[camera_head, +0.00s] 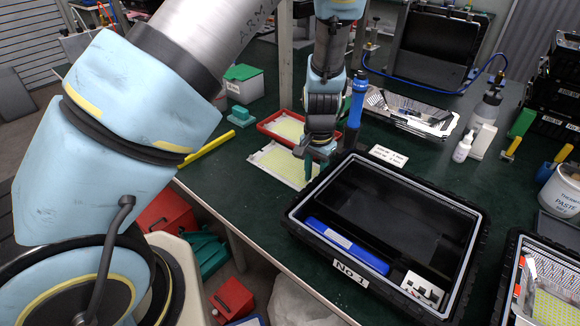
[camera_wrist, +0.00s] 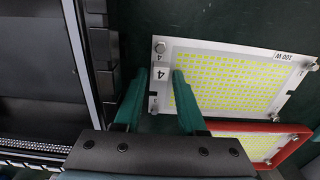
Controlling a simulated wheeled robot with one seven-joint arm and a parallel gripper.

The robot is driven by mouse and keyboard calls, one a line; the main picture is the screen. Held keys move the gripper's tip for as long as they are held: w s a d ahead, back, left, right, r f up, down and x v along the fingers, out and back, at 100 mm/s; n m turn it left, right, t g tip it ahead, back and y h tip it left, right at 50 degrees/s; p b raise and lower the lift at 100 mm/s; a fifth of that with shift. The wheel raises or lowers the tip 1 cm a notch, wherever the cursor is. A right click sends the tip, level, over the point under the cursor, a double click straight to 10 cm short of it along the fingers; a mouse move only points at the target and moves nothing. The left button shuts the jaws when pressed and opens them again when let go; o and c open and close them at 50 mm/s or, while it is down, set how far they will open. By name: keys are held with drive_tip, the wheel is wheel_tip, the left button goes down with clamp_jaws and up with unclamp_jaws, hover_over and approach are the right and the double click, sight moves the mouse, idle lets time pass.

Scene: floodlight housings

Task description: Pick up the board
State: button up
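A white board (camera_wrist: 235,82) with a yellow LED grid and the marks "4" and "100 W" lies on the dark green table. In the head view the board (camera_head: 272,166) lies in front of a red tray. My gripper (camera_wrist: 158,98) points down at the board's edge beside the "4" label. Its green fingers are apart, one beyond the edge and one over the board's face. In the head view my gripper (camera_head: 310,170) is at the board's right side. I cannot tell whether the fingers touch the board.
A red tray (camera_head: 263,127) holding another yellow board adjoins the first board. A black open case (camera_head: 470,210) marked "NO 1" stands close to my gripper on the right. A blue-topped upright tool (camera_head: 357,95) stands behind it. A yellow bar (camera_head: 206,148) lies at the left.

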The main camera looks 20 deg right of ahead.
clamp_jaws()
idle(0.7)
wheel_tip(320, 180, up, 10)
drive_tip(key=b, duration=0.1)
idle(0.3)
